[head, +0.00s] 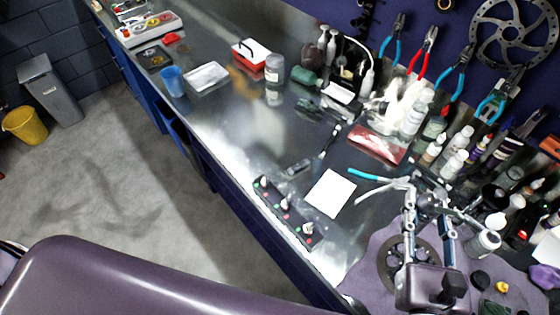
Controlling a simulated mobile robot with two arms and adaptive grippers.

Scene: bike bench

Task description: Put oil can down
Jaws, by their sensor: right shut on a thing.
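My right gripper (429,203) is over the near right part of the bench, above the edge of a purple mat. It is shut on a small silver and dark thing, which I take to be the oil can; the fingers hide most of it, and thin silver parts show to either side. I cannot tell whether it touches the surface below. My left gripper is not in view.
A dark toothed disc (393,262) lies on the purple mat (367,262) under my right gripper. A white card (330,193) and a black strip with knobs (285,208) lie to the left. Several bottles (452,160) crowd the right. Bare metal bench (232,132) is clear further left.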

